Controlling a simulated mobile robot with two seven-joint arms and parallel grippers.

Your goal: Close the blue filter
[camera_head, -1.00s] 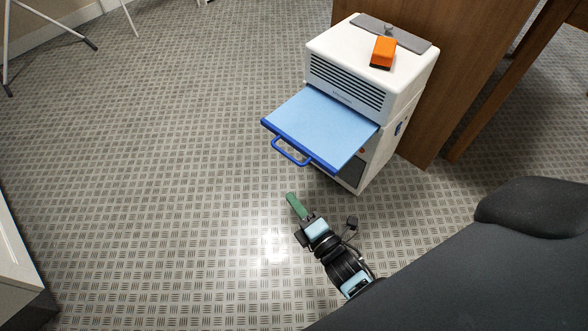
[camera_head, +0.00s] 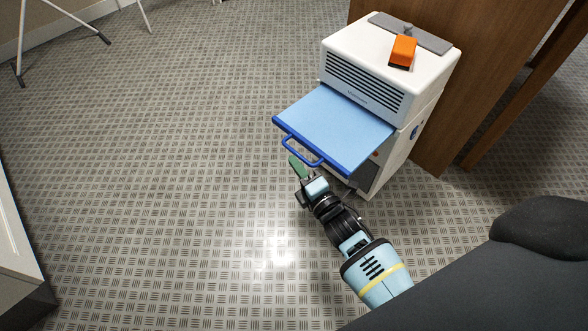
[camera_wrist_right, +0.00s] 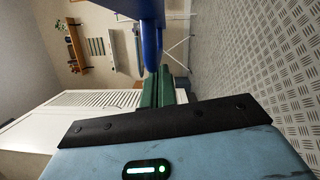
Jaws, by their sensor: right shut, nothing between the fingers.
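The blue filter (camera_head: 335,125) is a flat light-blue panel with a darker blue front edge and a looped handle (camera_head: 298,150). It sticks well out of the front of the white machine (camera_head: 385,65), below its vent slots. My right gripper (camera_head: 295,163) has green fingers, is shut and empty, and is close to the handle in the head view. In the right wrist view, a dark blue part of the filter (camera_wrist_right: 150,35) stands just beyond the green fingertips (camera_wrist_right: 158,88). I cannot tell whether they touch. My left gripper is not in view.
An orange block-shaped object (camera_head: 403,51) and a grey plate (camera_head: 425,36) lie on top of the machine. A brown wooden desk (camera_head: 435,110) stands behind it. The patterned metal floor (camera_head: 180,170) left of the machine is clear.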

